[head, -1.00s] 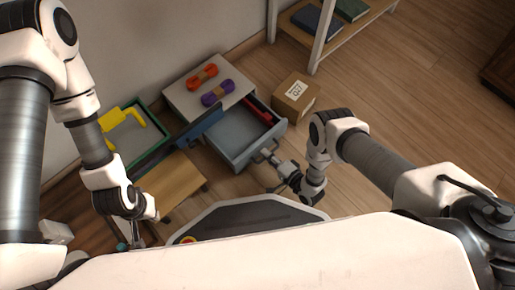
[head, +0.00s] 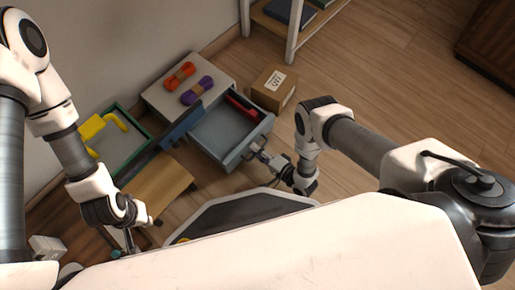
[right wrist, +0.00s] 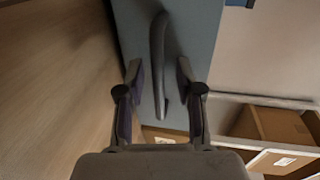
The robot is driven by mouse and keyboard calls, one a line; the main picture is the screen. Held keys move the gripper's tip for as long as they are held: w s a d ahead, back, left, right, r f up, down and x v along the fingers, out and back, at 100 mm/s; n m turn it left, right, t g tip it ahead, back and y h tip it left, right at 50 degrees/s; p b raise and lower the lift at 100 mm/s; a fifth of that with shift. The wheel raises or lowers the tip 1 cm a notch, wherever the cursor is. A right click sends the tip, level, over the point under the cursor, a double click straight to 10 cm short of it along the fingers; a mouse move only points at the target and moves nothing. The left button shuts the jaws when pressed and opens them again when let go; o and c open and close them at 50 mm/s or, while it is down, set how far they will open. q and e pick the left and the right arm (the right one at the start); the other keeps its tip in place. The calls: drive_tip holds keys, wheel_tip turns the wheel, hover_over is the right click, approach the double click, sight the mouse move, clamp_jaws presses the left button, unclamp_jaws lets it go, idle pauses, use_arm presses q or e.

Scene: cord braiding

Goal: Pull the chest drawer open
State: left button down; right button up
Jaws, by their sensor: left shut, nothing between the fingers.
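The chest (head: 165,100) has a pale top, and its grey-blue drawer (head: 240,153) stands pulled out, with a red item (head: 241,107) inside. My right gripper (head: 268,160) is at the drawer's front. In the right wrist view, the curved grey handle (right wrist: 158,55) lies between its spread fingers (right wrist: 160,80), with a visible gap on each side. My left gripper (head: 128,246) is shut and empty, low at the left, away from the drawer.
An orange cord bundle (head: 180,75) and a purple one (head: 196,90) lie on the chest. A cardboard box (head: 270,90) stands right of it. A green-rimmed tray (head: 140,122) holding a yellow thing is at the left. The floor to the right is mostly clear.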

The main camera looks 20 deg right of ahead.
drive_tip(key=o, duration=0.7)
wheel_tip(320, 180, up, 6)
drive_tip(key=shift+w+a+r, duration=0.1)
drive_tip(key=shift+w+r, duration=0.05)
wheel_tip(320, 180, up, 4)
drive_tip(key=shift+f, duration=0.15)
drive_tip(key=c, duration=0.7)
drive_tip(key=shift+s+f, duration=0.1)
drive_tip(key=shift+s, duration=0.1)
